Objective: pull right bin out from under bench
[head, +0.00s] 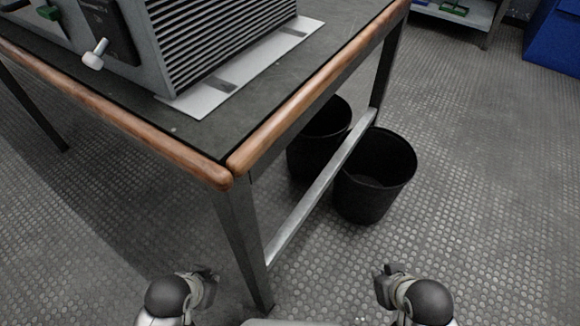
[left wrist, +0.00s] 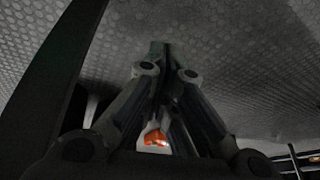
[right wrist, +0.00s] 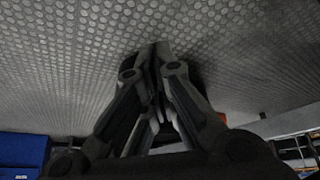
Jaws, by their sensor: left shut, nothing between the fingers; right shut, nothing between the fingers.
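Two black, round, open-topped bins stand on the floor at the end of the bench (head: 165,140). The right bin (head: 375,185) is upright, mostly outside the bench's end rail, with its left side partly behind that rail. The left bin (head: 308,152) is under the bench top, partly hidden by the edge and the rail. My left gripper (head: 208,272) is low in the head view, left of the near bench leg; its closed fingers show in the left wrist view (left wrist: 160,50). My right gripper (head: 383,272) is nearer than the right bin and apart from it; its fingers are shut and empty in the right wrist view (right wrist: 155,50).
The near metal bench leg (head: 240,240) and the low end rail (head: 315,195) are obstacles beside the bins. A grey louvred unit (head: 215,40) sits on the bench. Studded floor (head: 490,200) is clear to the right. A blue cabinet (head: 555,40) stands far right.

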